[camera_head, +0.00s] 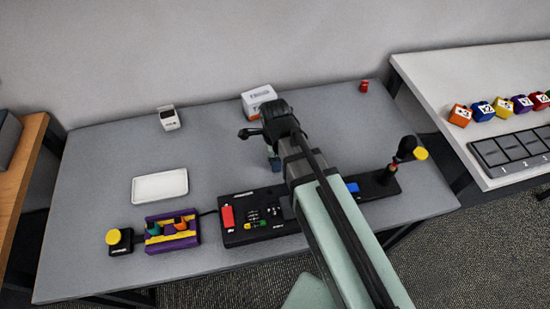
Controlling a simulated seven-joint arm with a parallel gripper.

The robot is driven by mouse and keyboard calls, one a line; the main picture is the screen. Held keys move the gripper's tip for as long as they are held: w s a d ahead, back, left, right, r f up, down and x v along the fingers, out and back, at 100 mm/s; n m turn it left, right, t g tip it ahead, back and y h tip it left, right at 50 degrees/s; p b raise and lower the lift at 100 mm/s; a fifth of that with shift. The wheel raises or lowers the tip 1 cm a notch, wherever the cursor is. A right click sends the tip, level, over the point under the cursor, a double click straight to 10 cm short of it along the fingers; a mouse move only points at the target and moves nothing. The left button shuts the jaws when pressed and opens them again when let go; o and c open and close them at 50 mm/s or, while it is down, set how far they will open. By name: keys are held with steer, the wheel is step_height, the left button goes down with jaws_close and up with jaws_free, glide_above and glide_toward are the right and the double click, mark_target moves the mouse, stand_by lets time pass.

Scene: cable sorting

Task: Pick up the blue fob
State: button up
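I cannot single out the blue fob with certainty. A small dark blue-teal piece (275,163) shows just below my gripper, at the back edge of the black control panel (235,236); its shape is too small to make out. A bright blue rectangle (352,187) lies on the panel's right part, beside my arm. My gripper (252,132) is over the back middle of the grey table, in front of the white box. Its fingers are dark and partly hidden, so their opening is unclear. My arm covers the middle of the panel.
A white tray (160,186), a purple-yellow holder (172,231) and a yellow-topped button (119,240) stand at left. A white box (258,101) and a small white device (169,118) are at the back. The grey table (110,165) is clear at back left.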

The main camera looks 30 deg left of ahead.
steer(key=shift+c, duration=0.5)
jaws_close()
steer(key=shift+r, duration=0.2)
